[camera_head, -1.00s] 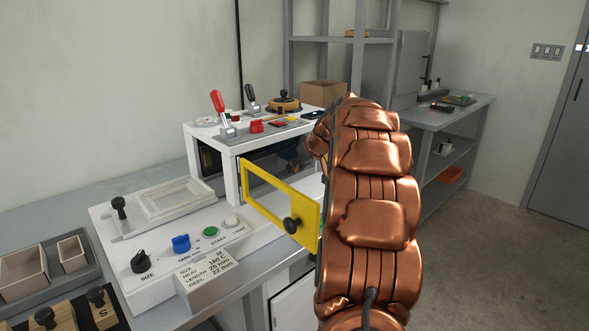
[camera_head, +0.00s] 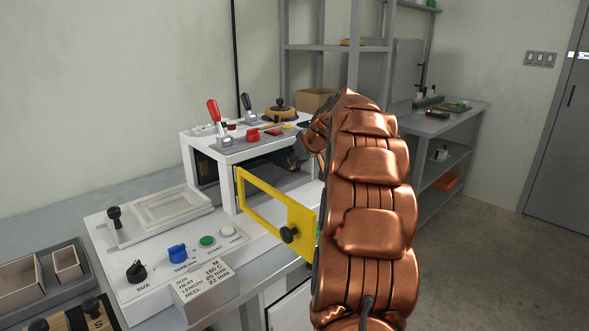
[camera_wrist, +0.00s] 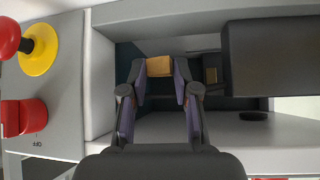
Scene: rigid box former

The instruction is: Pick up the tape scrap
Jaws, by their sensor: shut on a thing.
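The tape scrap (camera_wrist: 160,66), a small tan-orange piece, is between the fingertips of my gripper (camera_wrist: 160,78) in the wrist view. My gripper is shut on it, with one dark finger on each side. Below the fingers is a grey, recessed part of the white box-forming machine (camera_head: 190,165). In the head view my copper-coloured arm hides most of the gripper and the scrap, at the right side of the machine.
A yellow frame guard (camera_head: 300,222) with a black knob stands at the machine's front, close to my arm. Trays (camera_head: 25,285) lie at the front left.

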